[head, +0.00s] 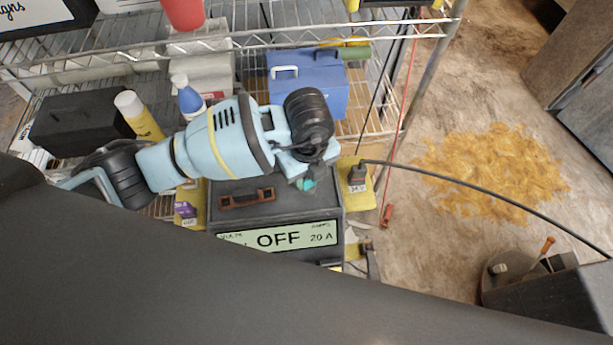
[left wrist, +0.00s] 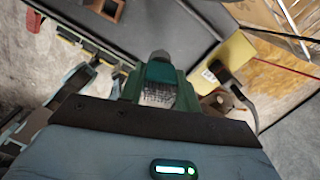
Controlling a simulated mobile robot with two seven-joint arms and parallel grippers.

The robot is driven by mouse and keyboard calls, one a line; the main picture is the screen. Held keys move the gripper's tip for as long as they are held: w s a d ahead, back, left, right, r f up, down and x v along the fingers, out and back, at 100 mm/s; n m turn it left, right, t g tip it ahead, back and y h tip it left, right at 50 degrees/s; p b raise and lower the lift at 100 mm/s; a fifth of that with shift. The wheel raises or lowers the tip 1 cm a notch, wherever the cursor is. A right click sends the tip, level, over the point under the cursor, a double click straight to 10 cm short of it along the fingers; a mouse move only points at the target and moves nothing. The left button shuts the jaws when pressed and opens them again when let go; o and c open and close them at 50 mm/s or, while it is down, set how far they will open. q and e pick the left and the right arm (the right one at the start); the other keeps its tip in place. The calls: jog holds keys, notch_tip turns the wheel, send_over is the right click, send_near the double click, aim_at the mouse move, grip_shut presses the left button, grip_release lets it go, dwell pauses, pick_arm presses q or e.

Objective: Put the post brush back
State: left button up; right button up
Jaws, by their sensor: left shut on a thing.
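The post brush shows in the left wrist view as a small teal piece (left wrist: 160,73) with a grey round end and pale wire-like bristles below it. My left gripper (left wrist: 158,92) is shut on it. In the head view my left gripper (head: 304,178) hangs above the right side of the dark charger box (head: 290,205), with a little of the teal brush (head: 307,184) showing under it. Most of the brush is hidden there by the wrist. I cannot tell which spot the brush belongs in. My right gripper is not in view.
The charger reads OFF, 20 A. Beside it a black plug (head: 357,174) and cable sit on a yellow block (head: 358,196). A wire shelf (head: 405,30) behind holds a blue box (head: 308,80) and bottles. A dark container with an orange-handled tool (head: 546,247) stands lower right.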

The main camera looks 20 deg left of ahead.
aim_at(306, 179)
pick_arm(q)
jog(key=shift+w+a, duration=0.2)
jog(key=shift+w, duration=0.1)
jog(key=shift+w+a+f, duration=0.2)
jog(key=shift+w+f, duration=0.05)
jog(key=shift+d+f, duration=0.1)
jog(key=shift+f, duration=1.45)
jog(key=shift+f, duration=0.1)
jog(key=o, duration=1)
notch_tip(306, 179, up, 12)
jog(key=shift+r+p, duration=0.15)
jog(key=shift+p, duration=0.4)
